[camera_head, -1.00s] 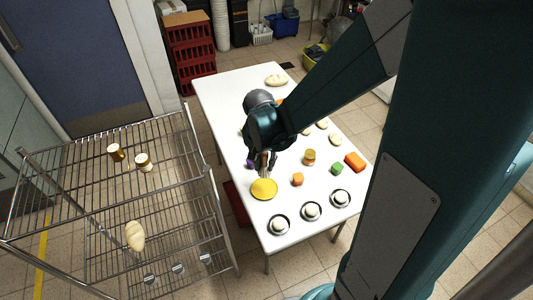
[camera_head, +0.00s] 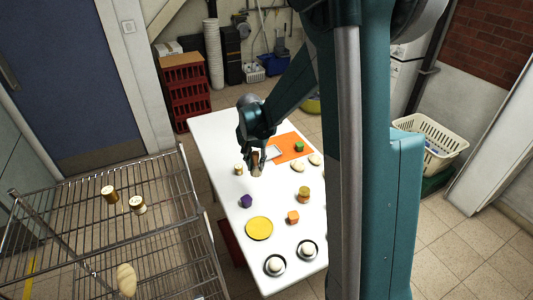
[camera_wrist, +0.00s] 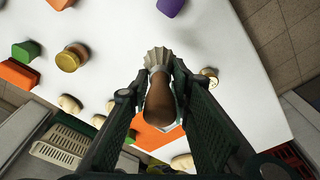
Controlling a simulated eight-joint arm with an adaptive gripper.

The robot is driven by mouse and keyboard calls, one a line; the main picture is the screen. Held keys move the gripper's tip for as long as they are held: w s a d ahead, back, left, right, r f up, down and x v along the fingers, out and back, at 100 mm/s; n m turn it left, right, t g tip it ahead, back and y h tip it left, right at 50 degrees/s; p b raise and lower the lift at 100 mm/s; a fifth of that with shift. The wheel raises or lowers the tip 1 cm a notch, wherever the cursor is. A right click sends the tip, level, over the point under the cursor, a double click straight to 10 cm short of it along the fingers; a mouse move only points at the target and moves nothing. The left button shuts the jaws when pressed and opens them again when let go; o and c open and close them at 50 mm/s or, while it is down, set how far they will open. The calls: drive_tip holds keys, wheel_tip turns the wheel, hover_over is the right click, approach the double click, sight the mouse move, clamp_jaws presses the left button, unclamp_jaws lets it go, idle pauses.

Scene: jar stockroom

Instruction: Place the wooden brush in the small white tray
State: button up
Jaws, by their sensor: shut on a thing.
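The wooden brush has a brown handle (camera_wrist: 160,103) and pale, flared bristles (camera_wrist: 157,58). My gripper (camera_wrist: 159,75) is shut on it, with a finger on each side. In the head view my gripper (camera_head: 256,158) holds the brush (camera_head: 256,169) over the white table, just left of the small white tray (camera_head: 275,153). The tray lies on an orange mat (camera_head: 288,141) and looks empty where it shows. In the wrist view the tray is mostly hidden behind the handle and fingers. The brush's height above the table is hard to tell.
A small jar (camera_head: 239,169) stands close left of my gripper. A green cube (camera_head: 299,147) is on the mat. Bread rolls (camera_head: 298,167), a larger jar (camera_head: 303,195), a purple block (camera_head: 246,201) and a yellow plate (camera_head: 259,229) are nearer. A wire rack (camera_head: 150,235) stands left.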

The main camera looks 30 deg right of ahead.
drive_tip(key=w+d+p, duration=0.1)
drive_tip(key=w+d, duration=0.6)
drive_tip(key=w, duration=0.4)
drive_tip(key=w+d+f, duration=0.1)
drive_tip(key=w+d, duration=0.7)
drive_tip(key=w, duration=0.2)
drive_tip(key=shift+w+d+f+p, duration=0.2)
drive_tip(key=shift+w+f+p, duration=0.1)
drive_tip(key=shift+w+p, duration=0.05)
drive_tip(key=shift+f, duration=0.1)
approach(268, 152)
drive_tip(key=shift+w+f+b, duration=0.1)
drive_tip(key=shift+f+b, duration=0.05)
drive_tip(key=shift+b, duration=0.25)
drive_tip(key=shift+f, duration=1.85)
drive_tip(key=shift+f+b, duration=0.1)
drive_tip(key=shift+b, duration=0.2)
